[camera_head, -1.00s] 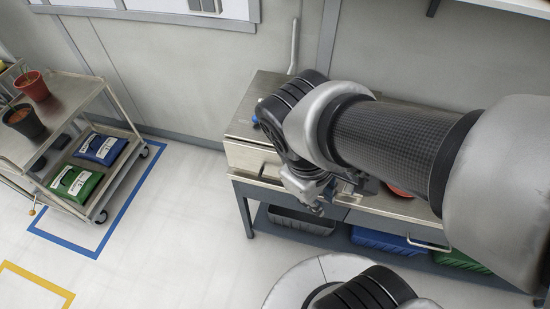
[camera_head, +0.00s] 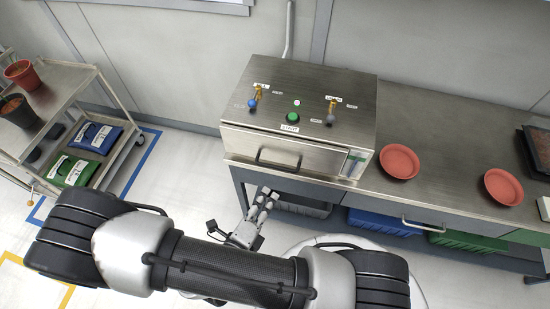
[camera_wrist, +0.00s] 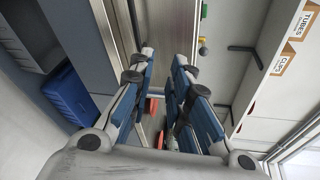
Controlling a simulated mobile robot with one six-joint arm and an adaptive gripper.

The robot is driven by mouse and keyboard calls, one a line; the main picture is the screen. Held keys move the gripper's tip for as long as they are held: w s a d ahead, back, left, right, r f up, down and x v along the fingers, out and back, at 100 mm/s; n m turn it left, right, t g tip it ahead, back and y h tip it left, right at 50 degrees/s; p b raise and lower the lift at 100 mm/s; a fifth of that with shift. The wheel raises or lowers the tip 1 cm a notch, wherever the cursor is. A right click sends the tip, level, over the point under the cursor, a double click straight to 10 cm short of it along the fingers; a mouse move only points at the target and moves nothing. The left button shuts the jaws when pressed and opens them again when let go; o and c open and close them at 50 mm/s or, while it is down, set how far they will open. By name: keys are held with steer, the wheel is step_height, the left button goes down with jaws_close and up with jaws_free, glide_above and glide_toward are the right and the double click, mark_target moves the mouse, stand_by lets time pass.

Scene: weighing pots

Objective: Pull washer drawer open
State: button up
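The washer (camera_head: 330,85) is a steel box on the left end of the bench. A blue knob, a green start button and a grey knob are on its top. Its drawer (camera_head: 325,160) in the front face has a dark bar handle (camera_head: 278,163) and looks flush with the box. My gripper (camera_head: 268,196) is below and in front of the handle, apart from it in the head view. In the wrist view its two fingers (camera_wrist: 163,58) are spread with nothing between them. Washer controls (camera_wrist: 203,47) show beyond the fingers there; I cannot make out the handle there for certain.
Two red saucers (camera_head: 399,162) (camera_head: 503,187) stand on the bench (camera_head: 445,140) right of the washer. Blue and green bins (camera_head: 385,221) sit beneath it. A trolley (camera_head: 67,77) with pots and cases stands at left. The floor between trolley and bench is clear.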

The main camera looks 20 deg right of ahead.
step_height(320, 180, down, 4)
steer(key=a+n+t+y, duration=0.1)
steer(key=n+t+y, duration=0.15)
steer(key=n, duration=0.25)
steer(key=b, duration=0.3)
glide_toward(277, 167)
steer(key=shift+g, duration=0.25)
steer(key=x, duration=1)
steer(key=shift+w+f, duration=0.1)
steer(key=shift+w, duration=0.05)
steer(key=shift+c, duration=0.4)
jaws_close()
